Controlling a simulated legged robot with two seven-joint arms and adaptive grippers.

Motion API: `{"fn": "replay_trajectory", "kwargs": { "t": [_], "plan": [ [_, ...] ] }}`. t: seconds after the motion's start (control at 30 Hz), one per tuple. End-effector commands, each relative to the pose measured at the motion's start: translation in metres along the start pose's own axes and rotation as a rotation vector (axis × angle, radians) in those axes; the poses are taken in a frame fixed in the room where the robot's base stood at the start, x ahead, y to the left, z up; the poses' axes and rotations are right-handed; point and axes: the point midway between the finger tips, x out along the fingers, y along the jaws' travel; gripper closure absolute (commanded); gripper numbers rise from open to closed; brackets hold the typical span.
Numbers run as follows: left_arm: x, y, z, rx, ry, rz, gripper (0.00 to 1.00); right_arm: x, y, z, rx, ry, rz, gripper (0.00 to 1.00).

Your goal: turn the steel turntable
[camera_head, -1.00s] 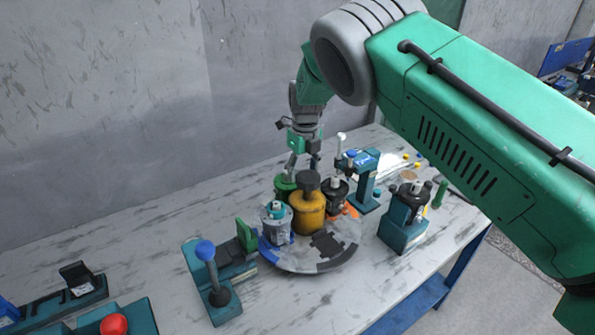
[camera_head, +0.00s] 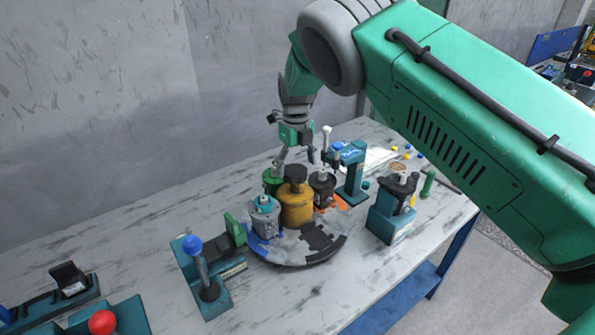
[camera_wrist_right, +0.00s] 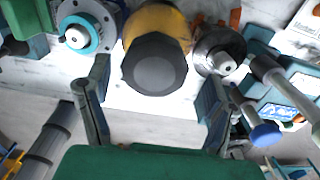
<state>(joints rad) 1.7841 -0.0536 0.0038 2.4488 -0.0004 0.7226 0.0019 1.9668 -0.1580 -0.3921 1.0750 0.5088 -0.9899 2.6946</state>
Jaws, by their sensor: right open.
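The steel turntable (camera_head: 283,249) is a grey disc with dark and blue rim patches on the workbench in the head view. It carries a yellow canister with a dark cap (camera_head: 297,205), a grey motor part with a teal top (camera_head: 264,217), a dark motor part (camera_head: 323,188) and a green part (camera_head: 272,180). My right gripper (camera_head: 294,159) points down above the turntable's far side, behind the yellow canister. In the wrist view its fingers (camera_wrist_right: 154,80) are apart with nothing between them; the dark cap lies just beyond. Contact with the turntable cannot be told. My left gripper is not seen.
A teal fixture with a blue-knobbed lever (camera_head: 192,245) stands left of the turntable. A teal press (camera_head: 352,172) stands behind right, and a teal block with a motor part (camera_head: 390,215) stands right. A red button (camera_head: 102,322) is front left.

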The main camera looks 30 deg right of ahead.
Motion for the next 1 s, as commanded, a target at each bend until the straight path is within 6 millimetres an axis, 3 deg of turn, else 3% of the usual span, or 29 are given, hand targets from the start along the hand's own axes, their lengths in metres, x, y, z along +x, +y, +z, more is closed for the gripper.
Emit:
{"fn": "replay_trajectory", "kwargs": {
  "t": [0.2,0.43,0.63,1.0],
  "plan": [
    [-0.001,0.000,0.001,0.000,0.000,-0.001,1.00,-0.052,-0.002,-0.006,0.002,-0.008,-0.001,0.23],
    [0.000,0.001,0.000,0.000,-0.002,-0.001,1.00,-0.089,-0.004,-0.009,0.003,-0.006,0.001,0.23],
    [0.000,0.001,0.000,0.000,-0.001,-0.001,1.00,-0.102,-0.004,-0.011,0.004,-0.005,0.001,0.23],
    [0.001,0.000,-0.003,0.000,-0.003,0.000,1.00,-0.103,-0.004,-0.011,0.004,-0.005,0.001,0.23]
  ]
}}
